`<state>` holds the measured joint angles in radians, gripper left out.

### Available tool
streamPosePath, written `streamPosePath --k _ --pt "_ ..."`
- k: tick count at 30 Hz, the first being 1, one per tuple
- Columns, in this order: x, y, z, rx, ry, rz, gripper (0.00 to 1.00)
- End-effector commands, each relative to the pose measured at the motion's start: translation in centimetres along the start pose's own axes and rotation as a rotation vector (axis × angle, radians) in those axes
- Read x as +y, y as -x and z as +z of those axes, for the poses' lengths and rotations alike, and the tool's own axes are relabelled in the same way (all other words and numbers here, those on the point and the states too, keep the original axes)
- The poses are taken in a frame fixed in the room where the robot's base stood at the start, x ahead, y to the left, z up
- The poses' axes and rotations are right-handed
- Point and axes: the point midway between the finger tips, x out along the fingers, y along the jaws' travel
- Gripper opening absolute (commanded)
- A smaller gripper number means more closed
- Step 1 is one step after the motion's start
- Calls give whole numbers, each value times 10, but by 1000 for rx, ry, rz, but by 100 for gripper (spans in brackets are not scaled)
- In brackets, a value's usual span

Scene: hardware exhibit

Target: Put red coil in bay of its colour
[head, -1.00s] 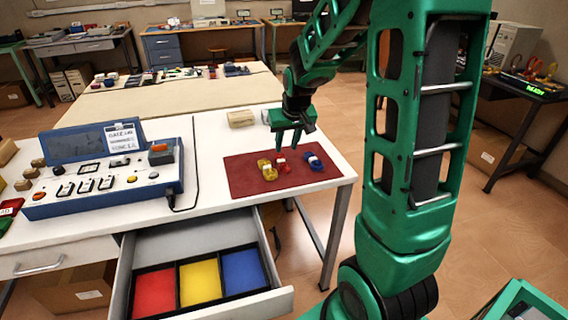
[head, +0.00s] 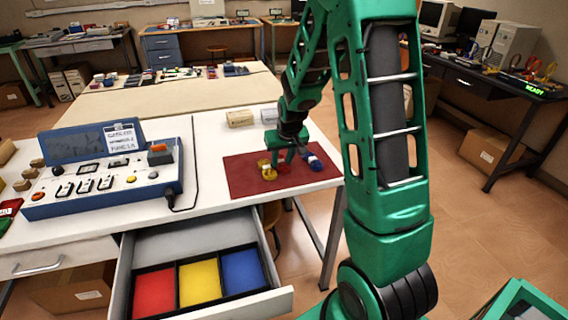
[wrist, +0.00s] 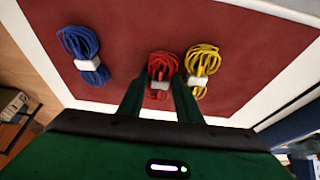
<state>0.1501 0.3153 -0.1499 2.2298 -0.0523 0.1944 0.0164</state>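The red coil (wrist: 164,67) lies on the dark red mat (head: 240,184), between the yellow coil (head: 267,171) and the blue coil (head: 315,164). In the head view my gripper (head: 290,158) is low over the red coil and partly hides it. In the wrist view my gripper (wrist: 158,84) is open, with one finger on each side of the red coil's white band. I cannot tell whether the fingers touch it. The open drawer holds a red bay (head: 154,293), a yellow bay (head: 199,281) and a blue bay (head: 243,270), all empty.
The yellow coil sits close to one finger in the wrist view (wrist: 202,62); the blue coil there (wrist: 84,48) is farther off. A blue console (head: 105,180) stands left on the white table. A pale block (head: 240,118) lies behind the mat.

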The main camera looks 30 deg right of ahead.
Motion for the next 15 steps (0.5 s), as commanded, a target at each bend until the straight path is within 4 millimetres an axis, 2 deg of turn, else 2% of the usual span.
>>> streamPosePath --k 4,6,8,15 --pt "0 0 0 0 0 0 29" --pt "0 0 0 0 0 0 12" --pt "0 0 0 0 0 0 0" --pt "0 1 0 0 0 0 0"
